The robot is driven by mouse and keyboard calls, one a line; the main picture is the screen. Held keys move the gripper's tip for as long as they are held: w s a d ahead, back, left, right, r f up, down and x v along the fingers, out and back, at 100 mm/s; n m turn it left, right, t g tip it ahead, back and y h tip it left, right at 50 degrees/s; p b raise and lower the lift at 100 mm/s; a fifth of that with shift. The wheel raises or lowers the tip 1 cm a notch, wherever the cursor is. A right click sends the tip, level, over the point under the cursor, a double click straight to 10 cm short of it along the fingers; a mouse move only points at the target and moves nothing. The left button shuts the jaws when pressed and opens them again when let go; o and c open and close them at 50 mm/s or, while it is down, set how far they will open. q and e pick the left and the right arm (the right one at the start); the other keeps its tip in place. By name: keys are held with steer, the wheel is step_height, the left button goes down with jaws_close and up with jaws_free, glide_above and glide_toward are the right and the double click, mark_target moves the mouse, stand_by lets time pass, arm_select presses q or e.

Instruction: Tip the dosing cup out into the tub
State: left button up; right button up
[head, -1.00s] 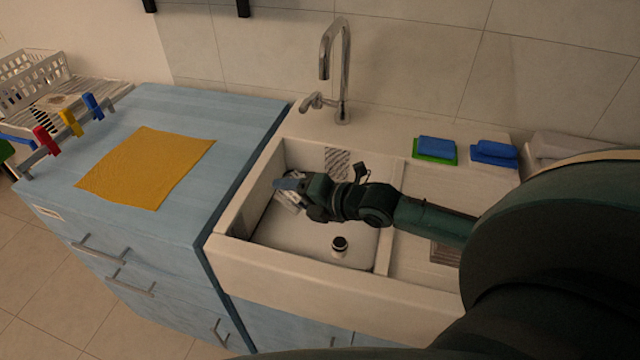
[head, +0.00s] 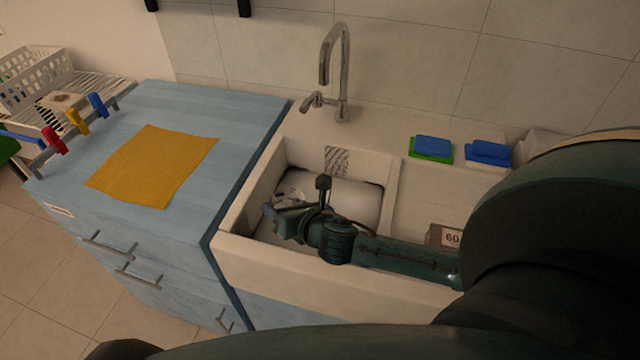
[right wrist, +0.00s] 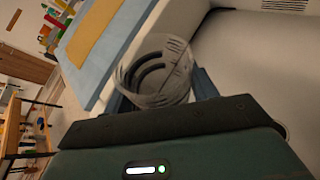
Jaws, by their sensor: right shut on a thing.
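My right gripper (head: 274,213) reaches in from the right over the left part of the white sink basin. It is shut on a clear, see-through dosing cup (right wrist: 157,72), which sits between its fingers in the right wrist view. Grey rings show inside the cup; I cannot tell whether it holds anything. In the head view the cup is small and partly hidden by the gripper. The white basin (head: 355,200), which may be the tub, lies behind and below my arm; its near part is hidden. My left gripper is not in view.
A chrome tap (head: 343,75) stands behind the basin. Blue and green sponges (head: 432,149) lie on the right ledge. A blue cabinet top with a yellow cloth (head: 155,165) is to the left, with coloured pegs (head: 76,121) and a white rack (head: 50,85) beyond.

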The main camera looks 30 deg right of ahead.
mark_target(275, 203)
steer(key=shift+s+a+r+n+t+h, duration=0.1)
steer(key=shift+a+r+n+t+h, duration=0.05)
steer(key=shift+a+r+n+h, duration=0.4)
steer(key=shift+s+a+r+n+t+h, duration=0.15)
steer(key=shift+a+r+n+h, duration=0.15)
steer(key=shift+a+n, duration=0.3)
steer(key=shift+r, duration=2.45)
steer(key=s+r+n, duration=0.1)
steer(key=s+r, duration=0.6)
steer(key=s, duration=0.1)
steer(key=shift+d+r+y, duration=0.35)
steer(key=shift+d+y, duration=0.1)
